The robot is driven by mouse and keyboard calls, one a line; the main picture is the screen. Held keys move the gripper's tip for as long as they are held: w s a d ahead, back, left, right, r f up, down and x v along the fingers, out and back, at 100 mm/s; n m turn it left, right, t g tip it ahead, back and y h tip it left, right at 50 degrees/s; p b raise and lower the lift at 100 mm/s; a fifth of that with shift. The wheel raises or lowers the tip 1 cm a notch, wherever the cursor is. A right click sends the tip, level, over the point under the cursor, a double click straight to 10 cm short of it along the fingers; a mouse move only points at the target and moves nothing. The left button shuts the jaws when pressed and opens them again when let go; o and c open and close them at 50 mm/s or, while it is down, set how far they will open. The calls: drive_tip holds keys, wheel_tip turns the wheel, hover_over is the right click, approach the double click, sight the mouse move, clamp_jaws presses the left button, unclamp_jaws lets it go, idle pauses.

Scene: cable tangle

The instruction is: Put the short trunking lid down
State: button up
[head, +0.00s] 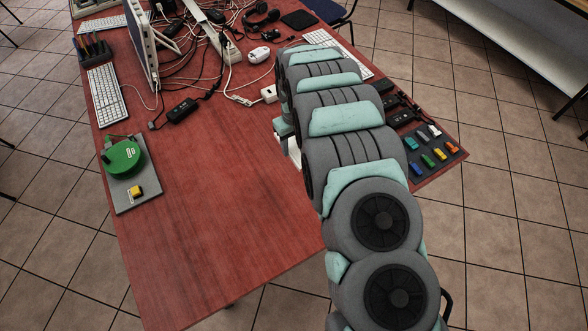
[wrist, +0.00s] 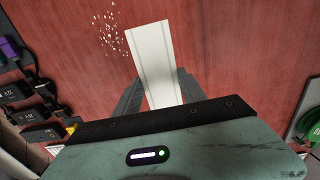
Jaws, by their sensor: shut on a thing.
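The short trunking lid (wrist: 155,60) is a flat white strip with raised lines along its length. In the wrist view it sits between the two dark fingers of my gripper (wrist: 160,88), which is shut on it, and sticks out past the fingertips. Its near end is hidden behind the gripper body. In the head view my arm covers most of the gripper (head: 284,128); a small white piece of the lid (head: 293,153) shows below it. Red tabletop lies behind the lid; I cannot tell how far above it the lid is.
A grey board (head: 146,198) with a green reel (head: 122,158) lies at left. A tray of coloured connectors (head: 436,151) is at right. Cables and a white power strip (head: 222,42) clutter the back. White specks (wrist: 116,32) lie near the lid. The front-middle tabletop (head: 215,215) is clear.

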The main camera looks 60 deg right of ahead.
hover_over(294, 171)
drive_tip(key=f, duration=0.7)
drive_tip(key=shift+a, duration=0.2)
drive_tip(key=shift+d+f+b, duration=0.1)
drive_tip(key=shift+f+b, duration=0.5)
drive_tip(key=shift+f, duration=2.2)
drive_tip(key=shift+f, duration=0.1)
drive_tip(key=o, duration=1.4)
wheel_tip(294, 171, up, 12)
drive_tip(key=shift+r+p, duration=0.1)
drive_tip(key=shift+p, duration=0.55)
drive_tip(key=shift+w, duration=0.1)
